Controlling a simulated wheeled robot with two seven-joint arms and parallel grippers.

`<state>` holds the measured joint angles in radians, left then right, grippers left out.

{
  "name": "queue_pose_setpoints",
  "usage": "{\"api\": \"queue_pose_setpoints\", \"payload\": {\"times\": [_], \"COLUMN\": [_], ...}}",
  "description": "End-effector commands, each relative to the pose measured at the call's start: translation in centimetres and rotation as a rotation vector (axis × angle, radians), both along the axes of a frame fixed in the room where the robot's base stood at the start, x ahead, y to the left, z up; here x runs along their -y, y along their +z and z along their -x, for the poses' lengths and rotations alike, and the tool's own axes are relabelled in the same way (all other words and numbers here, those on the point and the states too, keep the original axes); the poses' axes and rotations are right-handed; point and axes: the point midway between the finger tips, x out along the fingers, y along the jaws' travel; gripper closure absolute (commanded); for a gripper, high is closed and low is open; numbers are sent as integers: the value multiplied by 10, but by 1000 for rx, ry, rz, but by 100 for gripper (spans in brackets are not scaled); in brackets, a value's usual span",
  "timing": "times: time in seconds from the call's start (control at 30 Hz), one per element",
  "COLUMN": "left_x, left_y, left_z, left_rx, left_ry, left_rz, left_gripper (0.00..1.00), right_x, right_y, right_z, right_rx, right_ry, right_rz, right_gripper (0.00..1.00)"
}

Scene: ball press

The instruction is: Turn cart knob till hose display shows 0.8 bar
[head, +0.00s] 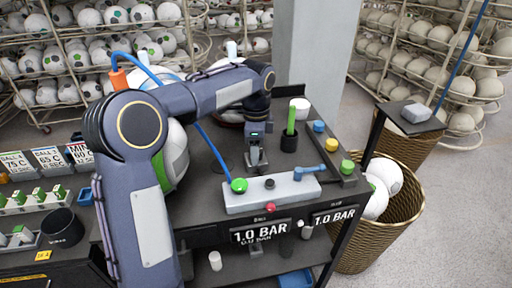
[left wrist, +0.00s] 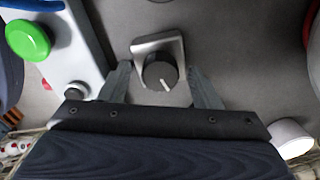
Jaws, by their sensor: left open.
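A dark round knob (left wrist: 161,72) with a white pointer line sits on a small grey metal bracket (left wrist: 160,45) on the cart top. My left gripper (left wrist: 158,68) is open, with one finger on each side of the knob; small gaps show and it is not gripped. In the head view my left gripper (head: 256,150) points down at the cart behind the pale valve box, and the knob is hard to make out. Two displays on the cart front, the left display (head: 261,232) and the right display (head: 334,216), both read 1.0 BAR. Their small labels are unreadable. My right gripper is out of view.
The pale box (head: 300,192) carries a green button (head: 239,185), a dark button and a blue lever (head: 308,171). A blue hose loops above the cart. A green marker stands in a black cup (head: 289,143). A wicker basket (head: 372,240) stands right of the cart.

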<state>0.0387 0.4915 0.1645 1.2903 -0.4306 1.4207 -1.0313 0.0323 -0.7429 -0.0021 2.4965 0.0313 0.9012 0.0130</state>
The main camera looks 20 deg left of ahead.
Motion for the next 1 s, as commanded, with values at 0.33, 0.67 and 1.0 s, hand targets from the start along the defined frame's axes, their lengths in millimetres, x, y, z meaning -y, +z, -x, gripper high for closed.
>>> {"api": "queue_pose_setpoints", "payload": {"times": [0.33,0.67,1.0], "left_x": [0,0,1], "left_y": [-1,-1,1], "left_z": [0,0,0], "left_rx": [0,0,-1], "left_ry": [0,1,93], "left_rz": [0,1,0], "left_gripper": [56,87,87], "right_x": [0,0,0], "right_y": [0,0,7], "right_z": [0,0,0], "right_rx": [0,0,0], "right_ry": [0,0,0], "right_rz": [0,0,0], "right_gripper": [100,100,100]}}
